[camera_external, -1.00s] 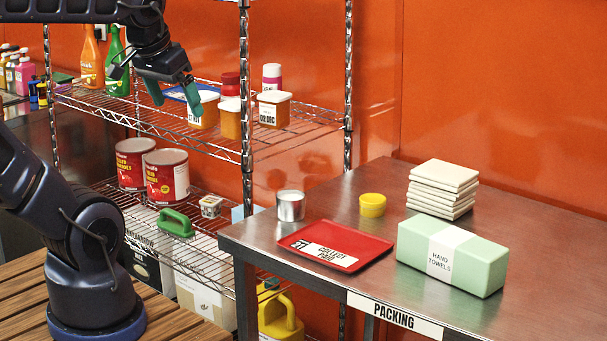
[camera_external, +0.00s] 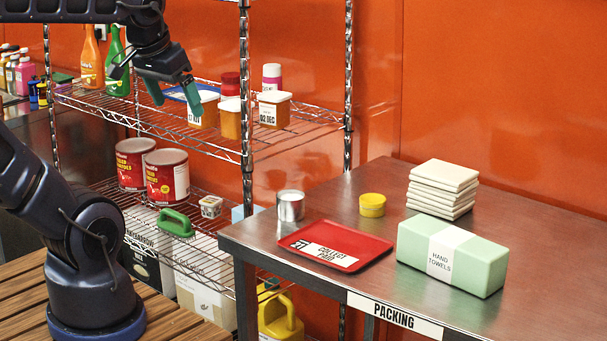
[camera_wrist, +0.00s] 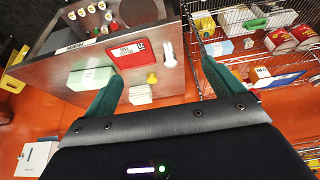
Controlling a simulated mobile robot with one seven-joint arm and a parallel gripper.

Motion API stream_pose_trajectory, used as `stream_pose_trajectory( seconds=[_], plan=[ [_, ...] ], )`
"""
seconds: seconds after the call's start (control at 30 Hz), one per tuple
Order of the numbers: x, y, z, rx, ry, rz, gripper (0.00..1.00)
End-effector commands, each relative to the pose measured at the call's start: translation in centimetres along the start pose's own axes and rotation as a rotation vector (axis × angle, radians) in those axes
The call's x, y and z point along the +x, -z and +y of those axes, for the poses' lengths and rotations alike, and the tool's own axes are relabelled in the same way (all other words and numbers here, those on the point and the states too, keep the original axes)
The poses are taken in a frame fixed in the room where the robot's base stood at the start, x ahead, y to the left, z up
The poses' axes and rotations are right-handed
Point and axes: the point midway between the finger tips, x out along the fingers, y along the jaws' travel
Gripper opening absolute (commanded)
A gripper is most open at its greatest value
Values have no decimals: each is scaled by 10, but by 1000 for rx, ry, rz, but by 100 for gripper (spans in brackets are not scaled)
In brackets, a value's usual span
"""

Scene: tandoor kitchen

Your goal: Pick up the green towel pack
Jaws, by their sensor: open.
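The green towel pack (camera_external: 470,262) is a pale green block with a white band reading "HAND TOWELS". It lies on the packing table (camera_external: 375,258) at the right, near the front edge. In the wrist view the pack (camera_wrist: 90,80) shows at the left, beyond the left finger. My gripper (camera_external: 172,92) is at the upper left, in front of the wire shelf and well away from the pack. Its teal fingers are spread apart with nothing between them, as the wrist view also shows (camera_wrist: 162,88).
A red tray (camera_external: 362,258), a metal cup (camera_external: 290,206), a yellow tub (camera_external: 372,205) and a stack of white tiles (camera_external: 442,190) share the table. The wire shelf (camera_external: 150,118) with containers, bottles and red cans (camera_external: 166,178) stands left of it. The table's back right is clear.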

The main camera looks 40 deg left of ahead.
Motion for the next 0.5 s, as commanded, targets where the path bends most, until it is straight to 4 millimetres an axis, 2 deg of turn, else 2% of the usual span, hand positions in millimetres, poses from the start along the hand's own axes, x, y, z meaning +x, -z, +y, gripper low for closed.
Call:
stream_pose_trajectory(
  seconds=[0.37, 0.5],
  plan=[
    [0, 0, 0, 2, 0, 0, 94],
    [3, 10, 5, 40, 0, -9, 94]
  ],
)
